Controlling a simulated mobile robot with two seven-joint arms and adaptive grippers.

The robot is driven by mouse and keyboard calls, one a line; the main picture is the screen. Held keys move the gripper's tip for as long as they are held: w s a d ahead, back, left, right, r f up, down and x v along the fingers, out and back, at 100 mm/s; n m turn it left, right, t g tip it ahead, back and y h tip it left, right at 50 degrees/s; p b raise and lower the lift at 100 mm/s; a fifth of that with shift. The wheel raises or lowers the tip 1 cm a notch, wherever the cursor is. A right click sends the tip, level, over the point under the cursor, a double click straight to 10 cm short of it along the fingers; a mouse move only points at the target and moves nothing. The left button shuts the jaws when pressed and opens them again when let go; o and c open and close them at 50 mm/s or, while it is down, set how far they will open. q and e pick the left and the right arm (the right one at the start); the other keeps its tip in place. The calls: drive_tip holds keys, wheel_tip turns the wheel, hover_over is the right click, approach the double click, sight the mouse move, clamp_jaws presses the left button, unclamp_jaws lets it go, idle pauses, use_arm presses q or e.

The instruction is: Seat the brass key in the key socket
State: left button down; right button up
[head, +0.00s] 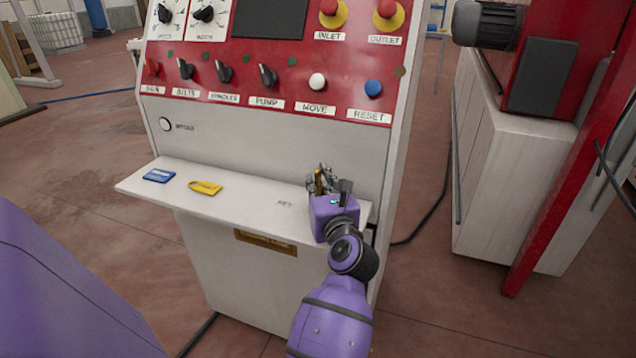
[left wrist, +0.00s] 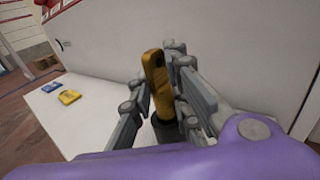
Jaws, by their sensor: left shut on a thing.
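My left gripper (head: 322,182) is over the right end of the shelf and shut on the brass key (head: 319,184). In the left wrist view the key (left wrist: 157,82) stands upright between the fingers of the left gripper (left wrist: 160,95), its holed head showing above them. A dark round piece (left wrist: 167,130) shows under the key; I cannot tell whether it is the key socket or part of the key, nor whether the key is in anything. A faint label, seemingly "KEY", is on the shelf left of the gripper. My right gripper is not in view.
The white shelf (head: 245,205) juts from the control cabinet (head: 270,150). A blue tag (head: 159,176) and a yellow tag (head: 205,188) lie on its left part. Knobs and buttons fill the red panel above.

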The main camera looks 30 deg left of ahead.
use_arm(q)
drive_tip(key=shift+f, duration=0.15)
idle(1.5)
drive_tip(key=shift+f, duration=0.3)
drive_tip(key=shift+f, duration=0.2)
drive_tip(key=c, duration=1.6)
unclamp_jaws()
drive_tip(key=shift+s, duration=0.1)
drive_tip(key=shift+d+f, duration=0.1)
drive_tip(key=shift+s+d+f, duration=0.1)
drive_tip(key=shift+s+d, duration=0.05)
drive_tip(key=shift+d, duration=0.1)
drive_tip(key=v, duration=0.6)
drive_tip(key=shift+s+d+r, duration=0.15)
drive_tip(key=shift+s+r, duration=0.2)
drive_tip(key=shift+r, duration=0.05)
